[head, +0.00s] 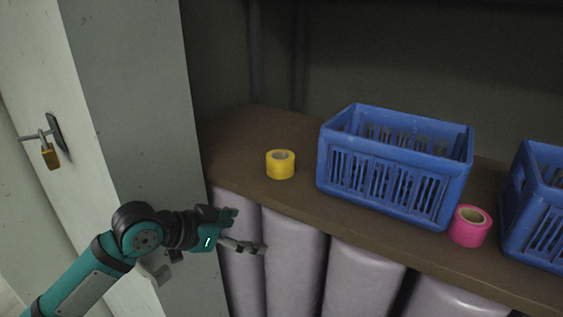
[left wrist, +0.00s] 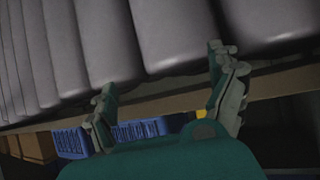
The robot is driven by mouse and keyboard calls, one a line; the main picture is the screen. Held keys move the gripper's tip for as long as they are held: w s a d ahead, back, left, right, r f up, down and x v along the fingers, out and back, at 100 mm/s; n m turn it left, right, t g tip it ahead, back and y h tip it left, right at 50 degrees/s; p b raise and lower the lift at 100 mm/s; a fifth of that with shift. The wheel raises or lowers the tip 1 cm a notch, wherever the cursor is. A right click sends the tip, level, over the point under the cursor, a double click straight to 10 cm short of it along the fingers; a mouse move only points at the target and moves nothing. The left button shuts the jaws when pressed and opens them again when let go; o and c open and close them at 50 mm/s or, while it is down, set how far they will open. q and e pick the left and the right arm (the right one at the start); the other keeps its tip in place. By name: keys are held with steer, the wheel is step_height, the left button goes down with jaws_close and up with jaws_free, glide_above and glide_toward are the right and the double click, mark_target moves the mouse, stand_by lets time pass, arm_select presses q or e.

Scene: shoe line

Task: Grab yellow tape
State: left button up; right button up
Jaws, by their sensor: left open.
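The yellow tape (head: 280,165) is a short roll standing on the brown shelf (head: 232,157), left of a blue crate. My left gripper (head: 252,247) is in front of and below the shelf edge, lower left of the tape and apart from it. In the left wrist view my left gripper (left wrist: 170,98) has its fingers spread wide with nothing between them. A small bit of yellow (left wrist: 204,121) shows there behind the right-hand finger, mostly hidden. My right gripper is in neither view.
A blue crate (head: 372,184) stands right of the yellow tape. A pink tape roll (head: 469,227) sits between it and a second blue crate (head: 543,216). Grey padded rolls (head: 296,262) fill the space below the shelf edge. A locker door with a padlock (head: 49,156) is at left.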

arm_select(q)
steer(key=w+a+r+t+h, duration=0.1)
steer(key=w+a+r, duration=0.15)
steer(key=r, duration=0.55)
steer(key=w+a+r, duration=0.2)
steer(key=w+r, duration=0.1)
steer(key=r, duration=0.4)
steer(key=p, duration=0.4)
glide_toward(280, 158)
steer(key=d, duration=0.2)
steer(key=w+d+f, duration=0.1)
steer(key=shift+w+d+f+p, duration=0.1)
steer(key=shift+d+f+p, duration=0.05)
steer(key=shift+d+p, duration=0.15)
steer(key=p+x, duration=0.2)
steer(key=x, duration=0.2)
steer(key=shift+d, duration=0.2)
steer(key=shift+w+d+f, duration=0.15)
steer(key=shift+w, duration=0.05)
steer(key=shift+s+t+h, duration=0.1)
steer(key=shift+t+h, duration=0.2)
steer(key=c, duration=1.3)
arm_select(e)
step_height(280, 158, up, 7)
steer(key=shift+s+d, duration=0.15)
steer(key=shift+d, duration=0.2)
